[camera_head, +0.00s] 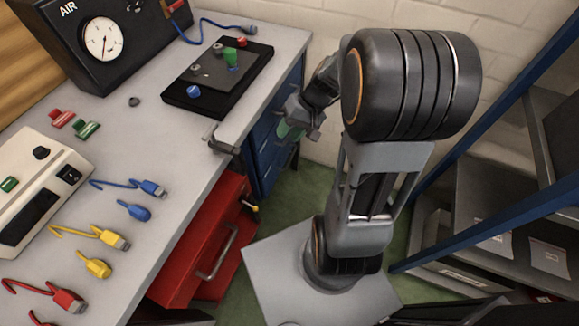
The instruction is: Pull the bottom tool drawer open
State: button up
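A blue drawer unit (266,146) stands under the far end of the workbench, with drawer fronts stacked one over another. Its lower fronts look shut; the bottom one is small and partly in shadow. My gripper (300,125) is in front of the blue fronts, near their upper part, and hides some of them. I cannot tell whether it touches a front or a handle, or whether its fingers are open. A red metal cabinet or box (203,240) with a silver bar handle (216,252) sits under the nearer part of the bench.
The grey workbench (190,150) carries a gauge box marked AIR (103,40), a black tray (218,75), a white instrument (35,190) and coloured cables. A grey vise-like clamp (222,141) juts from its edge. A blue-framed shelf (500,225) stands right. Green floor shows between.

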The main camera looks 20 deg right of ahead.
jog(key=w+d+f+m+t+y+b, duration=0.2)
jog(key=w+d+f+b, duration=0.15)
jog(key=f, duration=0.65)
jog(key=w+d+f+m+t+y+b, duration=0.1)
jog(key=w+d+f+t+y+b, duration=0.25)
jog(key=f, duration=0.55)
jog(key=m+t+h+b, duration=0.2)
jog(key=m+t+b, duration=0.25)
jog(key=b, duration=0.35)
send_near(292, 154)
jog(key=shift+n+t+y, duration=0.25)
jog(key=shift+t, duration=0.15)
jog(key=b+x, duration=0.1)
jog(key=x, duration=0.2)
jog(key=f+b+x, duration=0.1)
jog(key=x, duration=0.2)
jog(key=b+x, duration=0.1)
jog(key=x, duration=0.3)
jog(key=shift+d+f, duration=0.15)
jog(key=shift+f, duration=0.05)
jog(key=shift+c, duration=0.2)
grip_shut()
